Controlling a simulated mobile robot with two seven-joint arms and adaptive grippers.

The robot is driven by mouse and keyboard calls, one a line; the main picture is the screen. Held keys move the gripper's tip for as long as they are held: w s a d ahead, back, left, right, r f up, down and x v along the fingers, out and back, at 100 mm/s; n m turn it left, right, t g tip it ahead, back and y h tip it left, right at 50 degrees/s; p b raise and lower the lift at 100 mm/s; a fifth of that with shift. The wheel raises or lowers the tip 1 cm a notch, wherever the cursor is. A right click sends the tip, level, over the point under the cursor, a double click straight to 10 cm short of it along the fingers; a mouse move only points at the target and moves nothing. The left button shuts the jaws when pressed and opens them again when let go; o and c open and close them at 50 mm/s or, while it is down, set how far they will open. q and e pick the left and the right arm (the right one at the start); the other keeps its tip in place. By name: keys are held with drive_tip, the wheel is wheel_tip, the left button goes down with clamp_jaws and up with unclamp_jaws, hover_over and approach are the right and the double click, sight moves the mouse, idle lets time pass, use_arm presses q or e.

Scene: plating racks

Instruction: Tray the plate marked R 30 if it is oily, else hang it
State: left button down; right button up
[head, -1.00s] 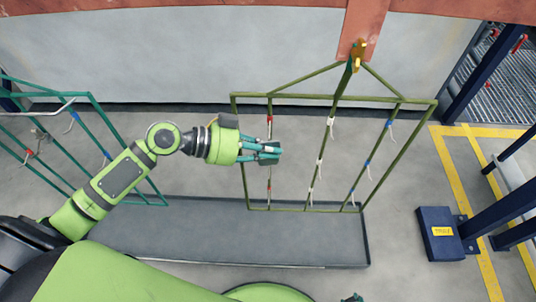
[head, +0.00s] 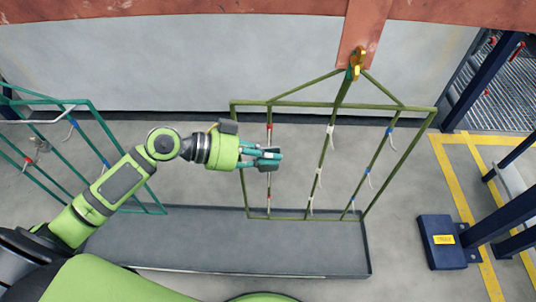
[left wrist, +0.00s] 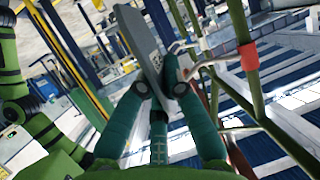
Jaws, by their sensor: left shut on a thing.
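My left gripper (head: 268,157) is shut on a thin grey plate (left wrist: 137,42), which shows between the fingers in the left wrist view. In the head view the plate is nearly edge-on and mostly hidden by the fingers. In the left wrist view a pale hook (left wrist: 188,48) and the red band (left wrist: 248,56) are just right of the plate; contact cannot be told. My right gripper is out of view.
The rack hangs from a yellow hook (head: 357,62) under a rust-red beam (head: 440,10). A long grey pan (head: 230,240) lies below. A teal rack (head: 90,105) stands left. A blue post base (head: 440,258) with a yellow label is right. Bare floor lies between.

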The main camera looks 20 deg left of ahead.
sight(269, 143)
use_arm(q)
drive_tip(key=shift+w+a+b, duration=0.25)
drive_tip(key=shift+w+b, duration=0.3)
drive_tip(key=shift+w, duration=0.3)
drive_tip(key=shift+w, duration=0.15)
drive_tip(key=shift+w+a+f+b, duration=0.2)
drive_tip(key=shift+w+f+b, duration=0.1)
drive_tip(key=shift+w+b, duration=0.4)
